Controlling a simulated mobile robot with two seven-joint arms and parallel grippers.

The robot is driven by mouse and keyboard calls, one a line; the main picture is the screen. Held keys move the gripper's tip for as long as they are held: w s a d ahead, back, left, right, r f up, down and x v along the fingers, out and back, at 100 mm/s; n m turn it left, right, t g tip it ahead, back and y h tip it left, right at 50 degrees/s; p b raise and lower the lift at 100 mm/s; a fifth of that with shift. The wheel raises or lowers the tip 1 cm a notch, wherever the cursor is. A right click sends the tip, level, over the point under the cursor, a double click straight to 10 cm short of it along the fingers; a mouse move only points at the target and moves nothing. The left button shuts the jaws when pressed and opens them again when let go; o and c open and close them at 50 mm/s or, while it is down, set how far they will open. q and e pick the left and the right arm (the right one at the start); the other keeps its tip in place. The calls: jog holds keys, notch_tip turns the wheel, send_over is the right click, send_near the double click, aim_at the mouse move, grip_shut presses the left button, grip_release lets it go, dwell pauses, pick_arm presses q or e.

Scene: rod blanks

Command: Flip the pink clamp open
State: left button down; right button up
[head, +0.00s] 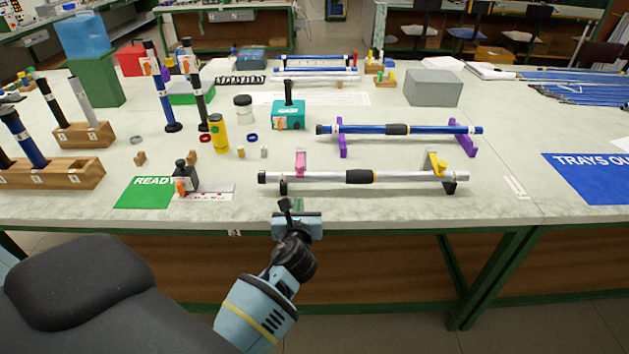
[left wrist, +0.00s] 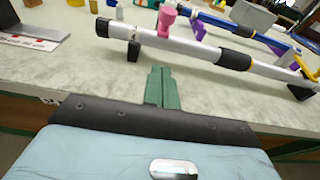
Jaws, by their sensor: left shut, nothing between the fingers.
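The pink clamp (head: 300,164) sits near the left end of a silver rod (head: 330,177) with a black middle sleeve. The rod lies across black stands near the table's front edge. The clamp also shows in the left wrist view (left wrist: 167,18), on top of the rod; I cannot tell for sure whether it is closed over it. A yellow clamp (head: 437,163) is near the rod's right end. My left gripper (head: 297,205) is at the table's front edge, in front of and below the pink clamp, apart from it. Its green fingers (left wrist: 161,86) are shut and empty.
A blue rod (head: 360,129) on purple stands lies behind the silver one. Wooden racks (head: 80,178) are far left. The tabletop right of the silver rod is mostly clear.

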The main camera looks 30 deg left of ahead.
aim_at(301, 180)
pick_arm(q)
jog(key=shift+r, duration=0.2)
pick_arm(e)
jog(key=shift+s, duration=0.1)
